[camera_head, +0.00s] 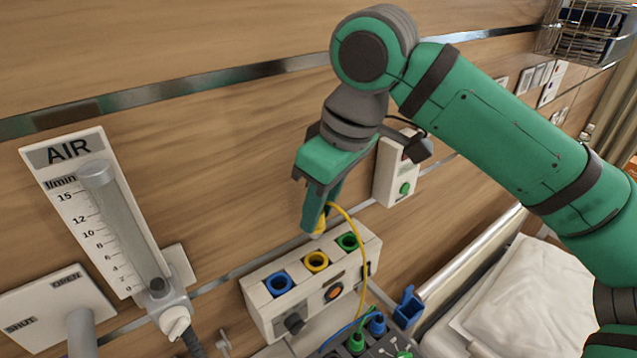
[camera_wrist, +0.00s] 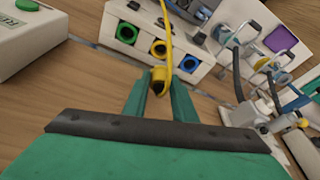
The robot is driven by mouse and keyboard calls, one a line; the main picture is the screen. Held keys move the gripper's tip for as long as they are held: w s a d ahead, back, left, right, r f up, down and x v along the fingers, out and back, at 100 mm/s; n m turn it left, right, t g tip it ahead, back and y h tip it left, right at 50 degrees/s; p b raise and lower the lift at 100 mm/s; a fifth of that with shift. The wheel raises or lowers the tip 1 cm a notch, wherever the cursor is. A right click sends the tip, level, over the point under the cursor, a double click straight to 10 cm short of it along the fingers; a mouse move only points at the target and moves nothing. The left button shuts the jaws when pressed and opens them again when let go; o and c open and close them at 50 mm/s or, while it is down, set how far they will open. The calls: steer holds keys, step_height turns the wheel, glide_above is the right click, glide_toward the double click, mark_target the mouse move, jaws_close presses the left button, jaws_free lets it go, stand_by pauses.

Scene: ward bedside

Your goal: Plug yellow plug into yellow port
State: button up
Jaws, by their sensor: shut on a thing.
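My gripper (camera_head: 314,215) is shut on the yellow plug (camera_head: 320,226), from which a thin yellow cable hangs. In the wrist view the yellow plug (camera_wrist: 159,78) sits between the fingertips of my gripper (camera_wrist: 160,88). The yellow port (camera_head: 316,261) is the middle socket on a white wall box (camera_head: 262,315), between a blue port (camera_head: 279,283) and a green port (camera_head: 347,242). The plug is above the yellow port and apart from it in the head view. In the wrist view the yellow port (camera_wrist: 158,48) shows just beyond the plug.
Blue (camera_head: 377,323) and green (camera_head: 357,341) plugs stand in a grey holder below the box. An AIR flowmeter (camera_head: 125,220) is on the wall at left. A white box with a green button (camera_head: 397,170) is behind my gripper. A bed with a pillow (camera_head: 535,300) is at lower right.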

mark_target(319, 234)
steer(key=shift+w+f, duration=0.25)
steer(key=shift+w, duration=0.05)
steer(key=shift+s+f, duration=0.1)
steer(key=shift+f, duration=2.65)
steer(key=shift+f, duration=1.45)
stand_by(2.4)
steer(key=o, duration=1.1)
steer(key=shift+r, duration=0.1)
